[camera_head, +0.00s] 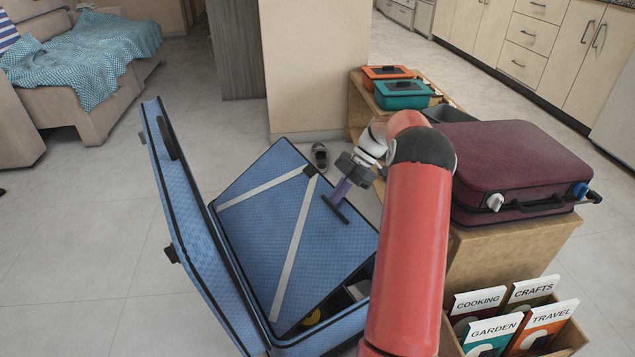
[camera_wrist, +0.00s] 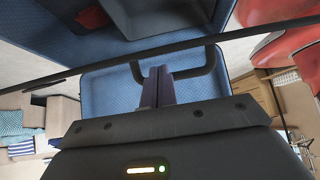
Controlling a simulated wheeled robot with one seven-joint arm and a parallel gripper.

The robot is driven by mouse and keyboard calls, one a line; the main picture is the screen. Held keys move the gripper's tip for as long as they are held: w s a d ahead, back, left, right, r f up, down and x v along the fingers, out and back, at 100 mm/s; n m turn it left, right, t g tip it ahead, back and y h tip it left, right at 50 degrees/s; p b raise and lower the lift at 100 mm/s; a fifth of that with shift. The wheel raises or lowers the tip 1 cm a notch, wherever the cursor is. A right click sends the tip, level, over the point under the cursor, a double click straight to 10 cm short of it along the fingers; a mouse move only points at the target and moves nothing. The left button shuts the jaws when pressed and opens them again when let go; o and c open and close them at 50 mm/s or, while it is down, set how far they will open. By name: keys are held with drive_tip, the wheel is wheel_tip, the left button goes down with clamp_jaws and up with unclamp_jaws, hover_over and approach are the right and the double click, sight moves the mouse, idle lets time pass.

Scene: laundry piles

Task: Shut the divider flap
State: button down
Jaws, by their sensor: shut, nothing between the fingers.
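The blue divider flap (camera_head: 290,215) with two pale straps is part of an open blue suitcase (camera_head: 215,270) on the floor. The flap is tilted up, and its black edge shows in both views. A black handle (camera_head: 335,209) sits near the flap's right side. My gripper (camera_head: 341,192) is shut and empty, with its purple fingers right at this handle. In the wrist view the fingertips (camera_wrist: 157,72) are beside the black handle bar (camera_wrist: 210,62) against the blue panel. I cannot tell whether they touch it.
A maroon suitcase (camera_head: 520,165) lies on a wooden cabinet to the right. Orange (camera_head: 388,73) and teal (camera_head: 403,94) boxes stand behind it. A crate of books (camera_head: 515,325) is at lower right. A shoe (camera_head: 320,156) lies behind the flap. Floor at left is clear.

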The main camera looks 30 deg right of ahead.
drive_tip(key=d+f+b, duration=0.3)
drive_tip(key=f+b, duration=0.1)
drive_tip(key=f, duration=0.6)
drive_tip(key=d+f+b, duration=0.4)
drive_tip(key=f, duration=0.7)
drive_tip(key=shift+w+d+b, duration=0.15)
drive_tip(key=shift+b, duration=0.15)
drive_tip(key=shift+f, duration=0.1)
drive_tip(key=a+r+p+v, duration=0.1)
drive_tip(key=v, duration=0.8)
drive_tip(key=shift+r, duration=0.2)
